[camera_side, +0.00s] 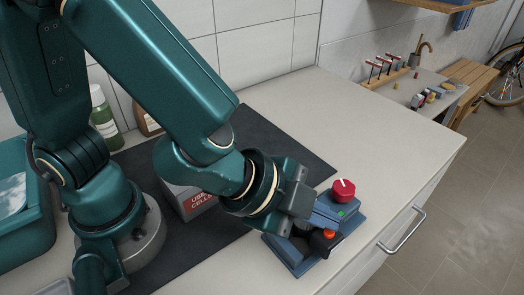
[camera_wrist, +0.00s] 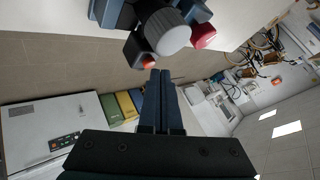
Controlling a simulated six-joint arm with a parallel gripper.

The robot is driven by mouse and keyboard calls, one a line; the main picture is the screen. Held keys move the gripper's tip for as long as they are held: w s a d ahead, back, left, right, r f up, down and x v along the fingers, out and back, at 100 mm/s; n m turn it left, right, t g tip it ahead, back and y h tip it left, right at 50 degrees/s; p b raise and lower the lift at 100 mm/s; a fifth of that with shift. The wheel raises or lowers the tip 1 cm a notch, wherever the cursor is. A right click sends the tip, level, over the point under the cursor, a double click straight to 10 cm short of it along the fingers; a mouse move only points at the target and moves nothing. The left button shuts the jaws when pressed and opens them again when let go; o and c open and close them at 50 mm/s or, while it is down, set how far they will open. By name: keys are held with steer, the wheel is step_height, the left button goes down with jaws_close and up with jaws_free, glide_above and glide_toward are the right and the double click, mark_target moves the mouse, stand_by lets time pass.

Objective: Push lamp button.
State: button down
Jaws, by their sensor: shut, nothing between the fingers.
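A small blue device (camera_side: 283,254) sits on the counter near its front edge. It carries a red knob (camera_side: 343,190) with a white mark, a small green piece (camera_side: 341,213) and an orange button (camera_side: 329,234) on a dark housing. In the wrist view the orange button (camera_wrist: 149,64) is at the top, beside a large grey knob (camera_wrist: 169,32) and the red knob (camera_wrist: 203,36). My gripper (camera_wrist: 160,74) is shut and empty, its tips just below the orange button in the picture. I cannot tell whether they touch. In the side view my gripper hides part of the device.
A dark mat (camera_side: 300,160) covers part of the counter, with a lettered box (camera_side: 192,200) behind my wrist. Bottles (camera_side: 103,118) stand by the wall and a teal tub (camera_side: 25,235) is at left. The counter's right part is clear. A drawer handle (camera_side: 403,232) juts out in front.

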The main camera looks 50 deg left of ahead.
steer(key=shift+f, duration=0.4)
stand_by(0.3)
steer(key=shift+r, duration=0.95)
step_height(320, 180, up, 6)
stand_by(0.4)
